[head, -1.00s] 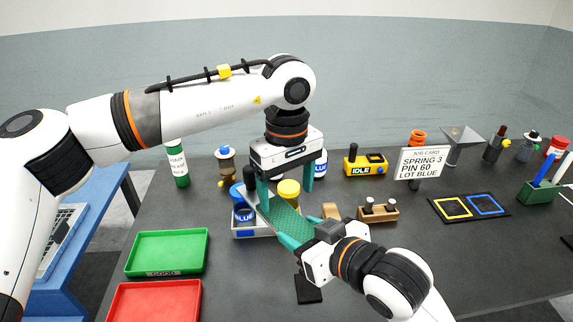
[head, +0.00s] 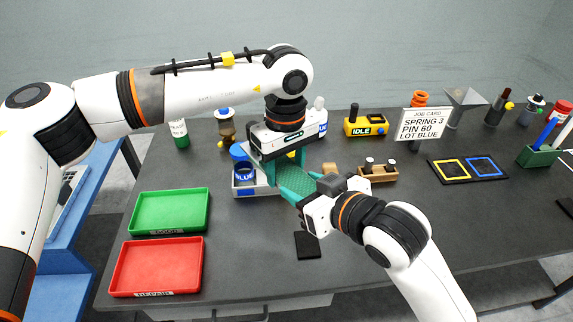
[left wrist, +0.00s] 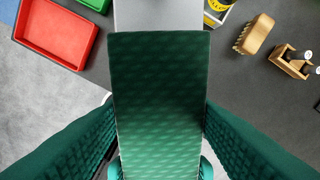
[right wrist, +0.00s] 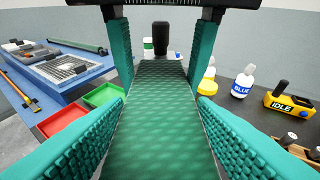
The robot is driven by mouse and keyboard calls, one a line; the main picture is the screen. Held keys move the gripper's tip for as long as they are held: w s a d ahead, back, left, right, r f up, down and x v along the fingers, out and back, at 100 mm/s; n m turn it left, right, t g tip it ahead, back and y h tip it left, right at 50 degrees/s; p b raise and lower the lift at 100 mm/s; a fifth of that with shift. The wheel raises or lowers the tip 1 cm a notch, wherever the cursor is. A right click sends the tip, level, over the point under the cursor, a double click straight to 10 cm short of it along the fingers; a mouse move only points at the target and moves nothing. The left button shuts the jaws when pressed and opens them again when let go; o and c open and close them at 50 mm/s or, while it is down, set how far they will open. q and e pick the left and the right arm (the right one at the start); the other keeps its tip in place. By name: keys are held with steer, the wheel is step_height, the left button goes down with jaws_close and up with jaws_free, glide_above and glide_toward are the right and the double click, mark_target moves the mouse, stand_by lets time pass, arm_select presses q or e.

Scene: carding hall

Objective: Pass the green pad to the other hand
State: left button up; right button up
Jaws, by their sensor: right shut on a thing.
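The green pad (head: 291,178) is a flat, textured slab held above the table between my two grippers. My right gripper (right wrist: 160,110) is shut on its near part, one finger along each side edge. My left gripper (head: 284,178) comes down from above over the far part. Its fingers straddle the pad in the right wrist view, with a small gap at the left edge. In the left wrist view the pad (left wrist: 160,90) runs between my left fingers (left wrist: 160,108), which lie close to its edges; contact there is hard to tell.
A green tray (head: 140,230) and a red tray (head: 120,293) lie at the left. A wooden brush (left wrist: 254,35) and pin block (head: 378,177) are close by. The table's front right is mostly clear.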

steer(key=o, duration=1.2)
steer(key=shift+s+a+y, duration=0.3)
steer(key=shift+a, duration=0.05)
steer(key=shift+c, duration=0.2)
steer(key=shift+d, duration=0.1)
